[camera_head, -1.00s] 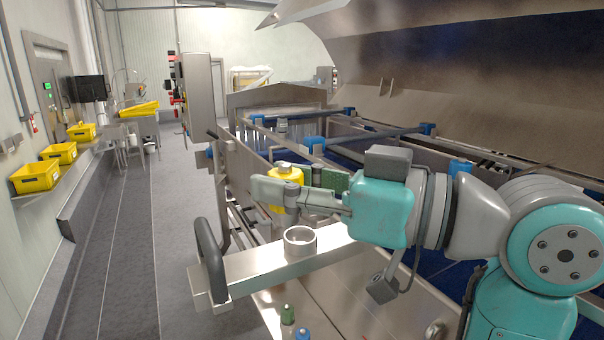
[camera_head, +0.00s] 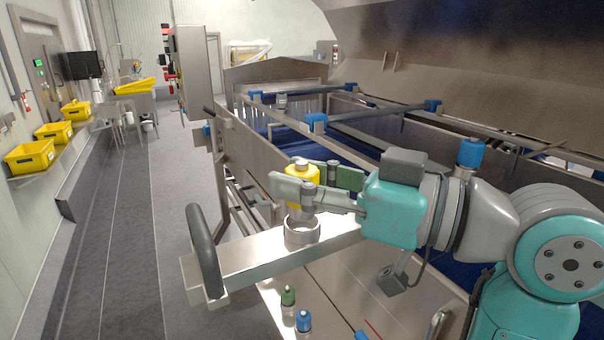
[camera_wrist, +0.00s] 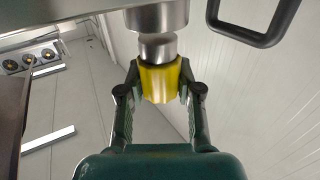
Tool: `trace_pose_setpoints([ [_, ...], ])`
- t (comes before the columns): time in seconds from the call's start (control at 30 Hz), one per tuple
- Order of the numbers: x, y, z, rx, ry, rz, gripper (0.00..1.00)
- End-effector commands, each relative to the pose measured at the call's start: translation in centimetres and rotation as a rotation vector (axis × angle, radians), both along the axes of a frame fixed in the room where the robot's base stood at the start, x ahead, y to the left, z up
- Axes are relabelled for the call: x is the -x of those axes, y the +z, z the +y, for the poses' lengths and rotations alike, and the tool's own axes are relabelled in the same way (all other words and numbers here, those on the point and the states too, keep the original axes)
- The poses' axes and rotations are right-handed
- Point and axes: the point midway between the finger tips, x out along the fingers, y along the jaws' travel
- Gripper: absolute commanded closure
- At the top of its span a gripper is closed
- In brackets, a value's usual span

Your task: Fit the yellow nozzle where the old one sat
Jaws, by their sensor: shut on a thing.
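My gripper (camera_head: 310,185) is shut on the yellow nozzle (camera_head: 303,172), one finger on each side of its yellow body. The nozzle is upright, with its metal end down, over the open steel ring cup (camera_head: 302,233) on the steel bar. In the wrist view the nozzle (camera_wrist: 159,82) sits between both fingers, with its metal end facing the cup (camera_wrist: 158,15). That end is at or very close to the cup's mouth; I cannot tell whether it touches. Blue nozzles (camera_head: 315,122) sit on the rails above the blue belt.
The steel bar (camera_head: 255,262) carries a black handle (camera_head: 203,250) at its left end. A small green-topped piece (camera_head: 288,295) and a blue-topped piece (camera_head: 303,320) stand below the bar. A steel cover curves overhead at right. The floor (camera_head: 130,260) at left is clear.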

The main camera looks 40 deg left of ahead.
Motion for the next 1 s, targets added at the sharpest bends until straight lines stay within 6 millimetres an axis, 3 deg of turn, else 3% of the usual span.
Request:
trace_pose_setpoints([
  [1.0, 0.0, -1.1, 0.0, 0.000, 0.000, 0.000, 1.00],
])
